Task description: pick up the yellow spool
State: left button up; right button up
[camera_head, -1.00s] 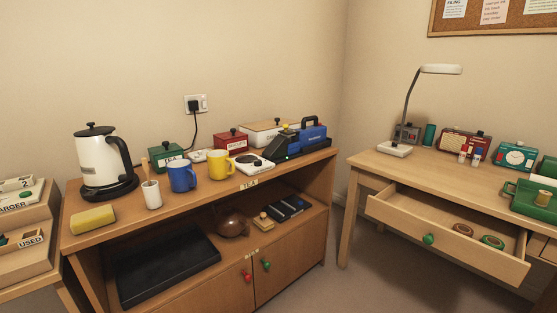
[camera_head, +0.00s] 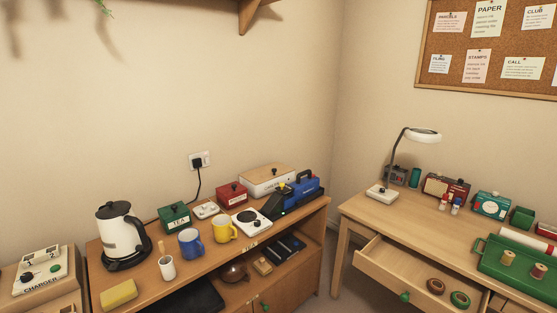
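The left spool (camera_head: 508,258) looks yellowish tan, and the right spool (camera_head: 538,270) looks browner. They are too small for me to be sure which is the yellow one. Neither of my grippers shows in the head view.
A lamp (camera_head: 382,194) stands at the desk's back left. A sideboard with a kettle (camera_head: 122,232) and mugs is at left. Bare desk top lies left of the tray.

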aim_at(507, 256)
jog(key=z, duration=1.7)
jog(key=i+l+u, duration=0.15)
jog(key=i, duration=0.25)
jog(key=i+l+u, duration=0.1)
jog(key=i, duration=0.25)
jog(key=i+l+u, duration=0.15)
jog(key=i, duration=0.25)
